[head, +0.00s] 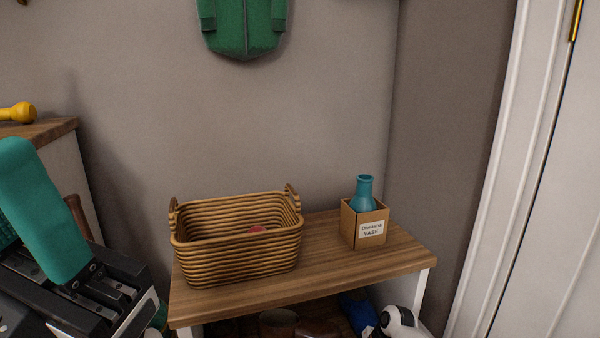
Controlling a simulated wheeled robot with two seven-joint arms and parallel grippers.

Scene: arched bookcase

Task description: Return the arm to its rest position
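My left gripper (38,215) is at the lower left edge, close to the camera. One long teal finger on a black mount shows clearly. The rest is cut off by the frame edge, so I cannot tell if it is open or shut, or if it holds anything. It is left of the wicker basket and apart from it. My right gripper is not in view.
A wooden-topped bench (350,268) bears a wicker basket (238,262) with a small red thing inside. A cardboard box (371,233) labelled "Donate VASE" holds a teal vase (363,194). A cabinet (100,203) is at left, a white door (560,200) at right.

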